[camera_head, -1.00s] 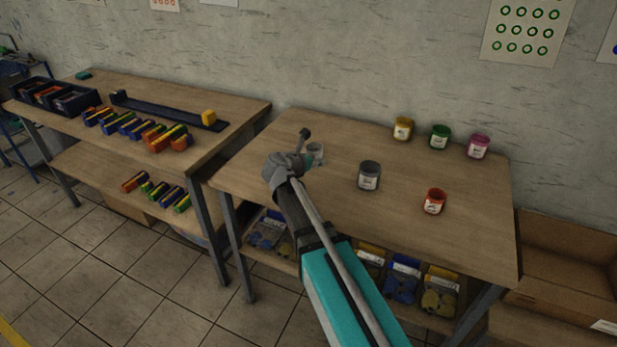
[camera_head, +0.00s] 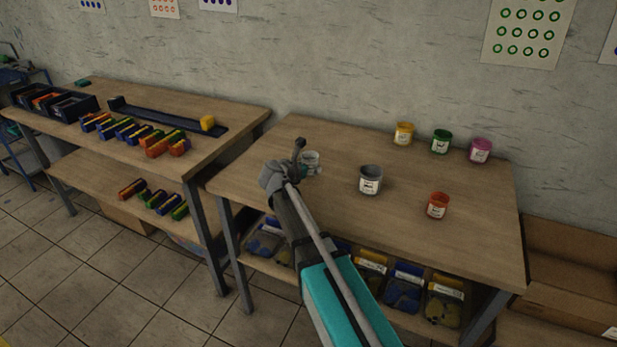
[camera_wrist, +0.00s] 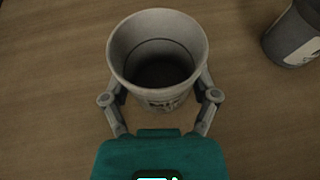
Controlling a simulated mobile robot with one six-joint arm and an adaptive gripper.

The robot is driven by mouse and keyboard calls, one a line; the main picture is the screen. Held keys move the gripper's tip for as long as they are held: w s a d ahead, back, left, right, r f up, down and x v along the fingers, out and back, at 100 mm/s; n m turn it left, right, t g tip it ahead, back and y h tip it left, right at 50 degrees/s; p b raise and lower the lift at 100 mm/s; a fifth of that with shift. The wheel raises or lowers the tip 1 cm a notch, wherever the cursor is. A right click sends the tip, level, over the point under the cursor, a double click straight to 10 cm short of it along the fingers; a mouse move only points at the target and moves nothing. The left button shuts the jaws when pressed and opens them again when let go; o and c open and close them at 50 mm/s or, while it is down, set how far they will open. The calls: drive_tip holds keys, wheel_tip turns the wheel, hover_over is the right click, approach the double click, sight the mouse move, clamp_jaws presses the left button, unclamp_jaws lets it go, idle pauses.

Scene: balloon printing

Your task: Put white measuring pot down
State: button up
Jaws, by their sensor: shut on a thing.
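The white measuring pot (camera_wrist: 158,95) is in the middle of the wrist view, seen from above, upright and with a dark inside. My gripper (camera_wrist: 160,98) is shut on it, with one finger on each side. In the head view the pot (camera_head: 310,158) shows at the left part of the right-hand table (camera_head: 330,205), partly hidden by my gripper (camera_head: 301,165). It is low over the table top. I cannot tell whether its base touches the wood.
A grey pot (camera_head: 370,180) stands to the right of the white one. A red pot (camera_head: 437,206) is further right. Yellow (camera_head: 404,133), green (camera_head: 440,142) and pink (camera_head: 480,151) pots stand along the back. The table's left and middle back are clear.

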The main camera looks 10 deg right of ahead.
sight(309, 181)
drive_tip(key=shift+w+f+b, duration=0.25)
drive_tip(key=shift+f+b, duration=0.1)
drive_tip(key=shift+f, duration=0.25)
drive_tip(key=shift+f+b, duration=1.2)
drive_tip(key=o, duration=1)
drive_tip(key=shift+f, duration=0.1)
drive_tip(key=shift+r, duration=0.25)
drive_tip(key=p+v, duration=0.4)
drive_tip(key=v, duration=0.8)
drive_tip(key=shift+p, duration=0.35)
